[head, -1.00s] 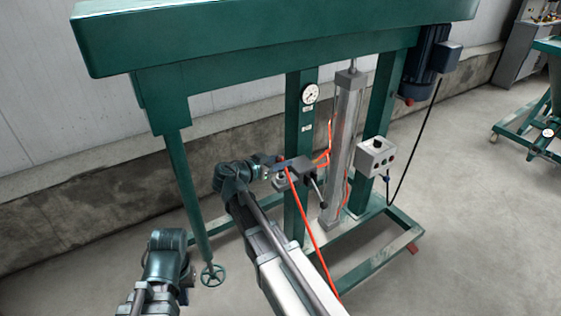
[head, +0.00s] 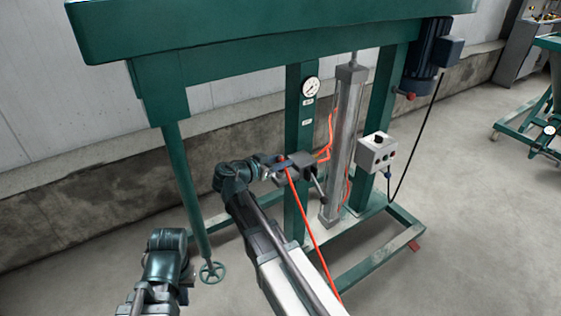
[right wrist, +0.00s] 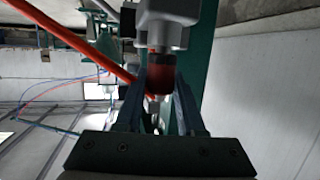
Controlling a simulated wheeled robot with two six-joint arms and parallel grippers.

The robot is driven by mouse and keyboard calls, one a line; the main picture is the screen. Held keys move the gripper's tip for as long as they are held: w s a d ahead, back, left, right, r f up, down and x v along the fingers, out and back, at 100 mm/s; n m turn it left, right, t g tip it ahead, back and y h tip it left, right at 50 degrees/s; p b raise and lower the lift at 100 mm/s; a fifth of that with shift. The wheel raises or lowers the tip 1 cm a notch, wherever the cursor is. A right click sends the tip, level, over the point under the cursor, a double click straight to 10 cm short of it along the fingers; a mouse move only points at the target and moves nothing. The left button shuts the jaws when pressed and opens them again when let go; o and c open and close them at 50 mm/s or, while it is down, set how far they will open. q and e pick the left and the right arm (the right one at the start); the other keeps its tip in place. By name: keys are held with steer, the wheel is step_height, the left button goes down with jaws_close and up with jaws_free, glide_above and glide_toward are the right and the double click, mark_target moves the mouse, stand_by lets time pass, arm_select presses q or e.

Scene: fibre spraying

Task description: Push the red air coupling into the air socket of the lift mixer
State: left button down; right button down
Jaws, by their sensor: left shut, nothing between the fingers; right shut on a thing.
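The red air coupling (right wrist: 160,77) is between the fingers of my right gripper (right wrist: 158,85), which is shut on it. In the right wrist view, its far end meets the grey body of the air socket (right wrist: 170,38). I cannot tell how deep it sits. In the head view, my right gripper (head: 277,167) is at the small grey block (head: 299,164) on the green post of the lift mixer (head: 299,110). The coupling is mostly hidden there. My left gripper (head: 186,292) is low at the left, shut and empty, away from the mixer's socket.
A red hose (head: 313,240) runs down from my right gripper across my arm. A lever with a dark knob (head: 321,199) hangs beside the block.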

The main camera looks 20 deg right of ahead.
steer(key=shift+f+b, duration=0.3)
steer(key=shift+f, duration=0.05)
steer(key=shift+c, duration=2.2)
jaws_free()
steer(key=shift+r, duration=0.1)
steer(key=p+v, duration=0.4)
steer(key=v, duration=1)
steer(key=shift+d, duration=0.1)
